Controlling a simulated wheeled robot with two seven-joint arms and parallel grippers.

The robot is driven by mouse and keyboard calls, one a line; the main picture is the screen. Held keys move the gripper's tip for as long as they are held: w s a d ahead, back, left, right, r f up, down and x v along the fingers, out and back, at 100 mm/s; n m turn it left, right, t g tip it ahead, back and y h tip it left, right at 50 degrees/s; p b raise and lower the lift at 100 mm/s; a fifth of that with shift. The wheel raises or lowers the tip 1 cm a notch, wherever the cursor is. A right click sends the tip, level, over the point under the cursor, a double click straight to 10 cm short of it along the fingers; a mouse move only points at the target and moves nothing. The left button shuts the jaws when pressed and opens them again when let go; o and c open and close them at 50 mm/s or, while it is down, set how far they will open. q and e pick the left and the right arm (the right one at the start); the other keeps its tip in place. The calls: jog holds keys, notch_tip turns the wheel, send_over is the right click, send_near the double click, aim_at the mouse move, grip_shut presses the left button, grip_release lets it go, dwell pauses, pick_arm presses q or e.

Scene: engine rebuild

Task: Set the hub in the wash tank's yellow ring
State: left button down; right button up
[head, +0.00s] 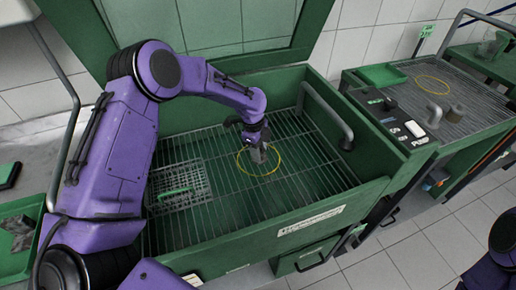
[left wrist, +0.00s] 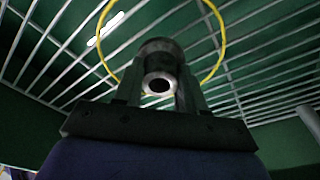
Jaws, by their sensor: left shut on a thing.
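The hub (left wrist: 160,62) is a dark grey metal cylinder with a round bore, seen in the left wrist view between the fingers of my left gripper (left wrist: 155,85). The left gripper (head: 256,146) is shut on it and points down into the green wash tank (head: 275,217). The yellow ring (head: 258,174) lies on the tank's wire rack. In the head view the hub (head: 258,156) shows small against the ring's upper part; I cannot tell whether it touches the rack. The ring (left wrist: 222,35) also shows behind the hub in the left wrist view. My right gripper is not in view.
A wire basket (head: 180,186) with a green handle sits on the rack at the left. A bent grey pipe (head: 328,112) stands at the tank's right side. A second station (head: 465,115) at the right has another yellow ring and a small cylinder. Green trays flank the tank.

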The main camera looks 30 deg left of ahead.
pick_arm(q)
jog(key=shift+w, duration=0.1)
jog(key=shift+s+f, duration=0.1)
jog(key=shift+s, duration=0.1)
jog(key=c, duration=0.7)
grip_release()
jog(key=shift+w, duration=0.1)
jog(key=shift+o, duration=0.2)
notch_tip(320, 180, up, 12)
jog(key=a, duration=0.2)
jog(key=shift+b, duration=0.45)
